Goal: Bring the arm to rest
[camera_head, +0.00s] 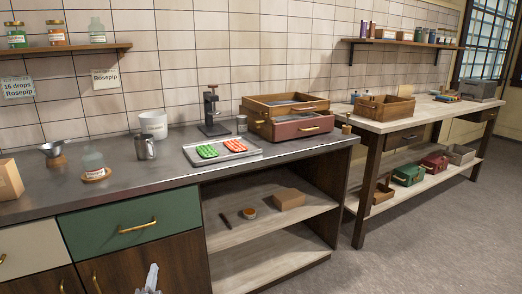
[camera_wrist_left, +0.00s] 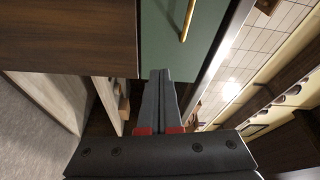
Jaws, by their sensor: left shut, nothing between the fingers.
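My left gripper (camera_head: 149,280) shows at the bottom edge of the head view, in front of the dark cabinet doors and below the green drawer (camera_head: 125,222). In the left wrist view the gripper's two fingers (camera_wrist_left: 160,95) are together with nothing between them. They point toward the cabinet front, where the green drawer (camera_wrist_left: 180,45) and its brass handle (camera_wrist_left: 187,20) show. Most of my left arm is out of the head view. My right gripper is in neither view.
Open shelves (camera_head: 260,222) lie right of the drawer. The floor (camera_head: 430,235) at right is clear.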

